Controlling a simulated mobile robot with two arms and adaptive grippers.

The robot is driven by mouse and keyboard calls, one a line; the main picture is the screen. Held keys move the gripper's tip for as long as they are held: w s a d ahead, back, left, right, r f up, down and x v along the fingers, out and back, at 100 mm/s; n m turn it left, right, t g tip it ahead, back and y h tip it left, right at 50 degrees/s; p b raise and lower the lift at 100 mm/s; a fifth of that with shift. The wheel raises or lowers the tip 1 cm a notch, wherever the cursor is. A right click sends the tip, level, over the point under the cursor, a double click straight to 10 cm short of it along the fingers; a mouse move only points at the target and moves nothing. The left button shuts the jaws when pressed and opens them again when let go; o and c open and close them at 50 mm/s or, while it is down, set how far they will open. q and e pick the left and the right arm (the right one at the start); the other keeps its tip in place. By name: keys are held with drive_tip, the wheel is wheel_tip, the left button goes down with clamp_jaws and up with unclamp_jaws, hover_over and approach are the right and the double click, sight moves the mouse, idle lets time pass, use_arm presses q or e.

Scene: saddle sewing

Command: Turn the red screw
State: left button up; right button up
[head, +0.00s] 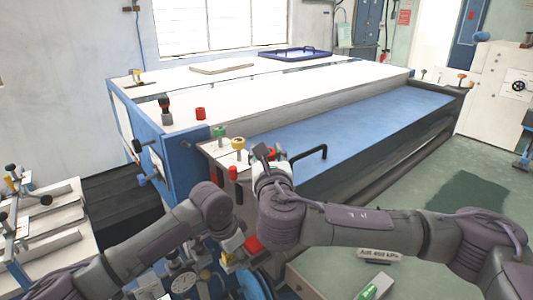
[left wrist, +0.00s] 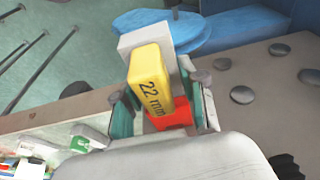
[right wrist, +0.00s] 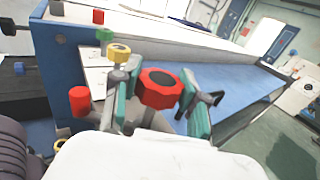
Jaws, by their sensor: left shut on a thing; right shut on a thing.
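The red screw (right wrist: 160,88) has a wide octagonal red head with a dark centre. In the right wrist view it sits between the teal fingers of my right gripper (right wrist: 155,105), which is shut on it. In the head view the right gripper (head: 272,160) is at the machine's front left corner, and part of the red screw (head: 281,153) shows beside it. My left gripper (left wrist: 165,112) is shut on a yellow block (left wrist: 150,75) marked "22 mm", with red below and a pale piece behind it. In the head view the yellow block (head: 232,243) is low at centre.
A green knob (right wrist: 105,35), a yellow knob (right wrist: 118,52) and another red knob (right wrist: 80,98) stand close by the right gripper. A black handle (head: 310,158) rises on the blue machine bed (head: 360,125). Green floor (head: 475,180) lies open at the right.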

drive_tip(key=shift+m+g+h, duration=0.2)
drive_tip(key=shift+m+h, duration=0.8)
drive_tip(key=shift+h, duration=0.55)
drive_tip(key=shift+m+g+h, duration=0.2)
drive_tip(key=shift+m+h, duration=0.8)
drive_tip(key=shift+h, duration=0.55)
drive_tip(key=o, duration=1.2)
drive_tip(key=shift+c, duration=0.2)
drive_tip(key=v, duration=1.1)
drive_tip(key=shift+s+a, duration=0.25)
drive_tip(key=shift+s, duration=0.1)
